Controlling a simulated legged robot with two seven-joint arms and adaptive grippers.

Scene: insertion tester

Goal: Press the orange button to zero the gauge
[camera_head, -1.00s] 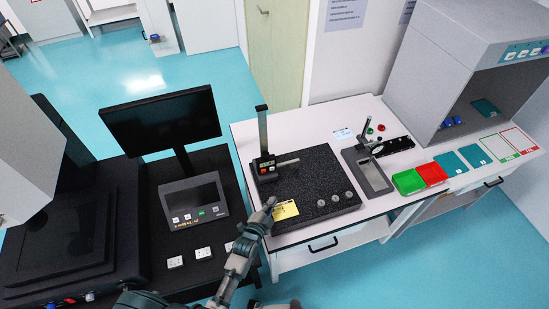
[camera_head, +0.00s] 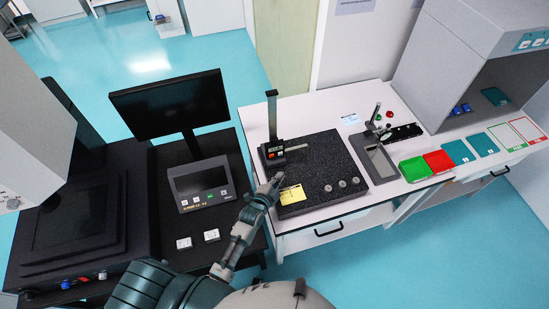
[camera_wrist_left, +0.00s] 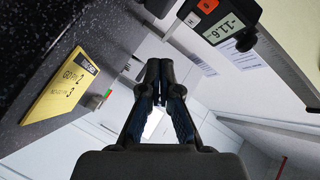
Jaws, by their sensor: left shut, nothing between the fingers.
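The height gauge (camera_head: 273,122) stands upright at the back left of the black granite plate (camera_head: 325,160). Its dark readout body (camera_head: 272,154) is low on the column. In the left wrist view the display (camera_wrist_left: 226,26) reads about -11.6, and the orange button (camera_wrist_left: 207,5) sits beside it at the top edge, partly cut off. My left gripper (camera_head: 277,179) is shut and empty, above the plate's left front part, in front of the gauge and apart from it. Its closed fingertips (camera_wrist_left: 160,67) show below and left of the button. My right gripper is not in view.
A yellow card (camera_head: 292,195) lies on the plate's front left, with several grey round pieces (camera_head: 342,185) to its right. A small stand (camera_head: 378,150) and green (camera_head: 415,169) and red (camera_head: 438,161) bins are further right. A monitor (camera_head: 168,104) stands left.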

